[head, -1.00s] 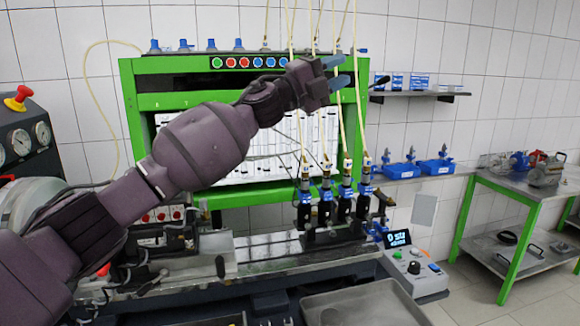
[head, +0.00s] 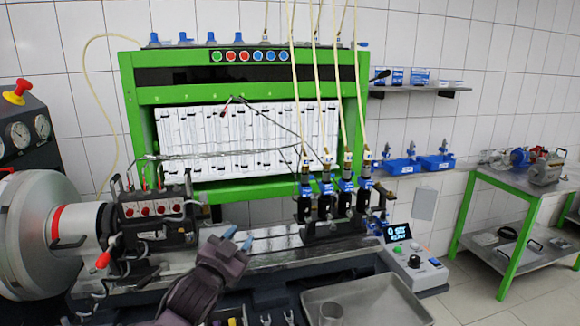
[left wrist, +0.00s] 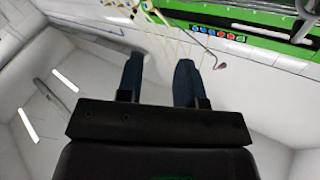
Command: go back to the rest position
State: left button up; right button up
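My left gripper (head: 237,239) is low in the head view, in front of the bench rail, with its blue fingertips pointing up and to the right. In the left wrist view the two dark blue fingers (left wrist: 158,80) stand apart with a clear gap, and nothing is between them. The gripper is open and empty. My right gripper is in neither view.
The green test bench (head: 245,92) stands behind, with several injectors (head: 345,195) and pale hoses above them. A metal tray (head: 366,304) lies at the front right. A control box (head: 413,262) sits beside it. A green-legged table (head: 508,184) stands at the right.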

pick_arm(q)
jog(key=s+a+f+n+g+y, duration=0.2)
jog(key=s+a+f, duration=0.3)
jog(key=s+f, duration=0.5)
jog(key=s+a+f+n+g+y, duration=0.2)
jog(key=s+a+f, duration=0.4)
jog(key=s+f, duration=0.5)
jog(key=s+a+f+n+g+y+b, duration=0.1)
jog(key=s+a+f+n+g+y, duration=0.1)
jog(key=s+f, duration=0.9)
jog(key=a+n+y, duration=0.1)
jog(key=a+n, duration=0.1)
jog(key=a, duration=0.1)
jog(key=shift+s+a+f+g, duration=0.15)
jog(key=shift+s+a+g, duration=0.1)
jog(key=shift+s+g, duration=0.1)
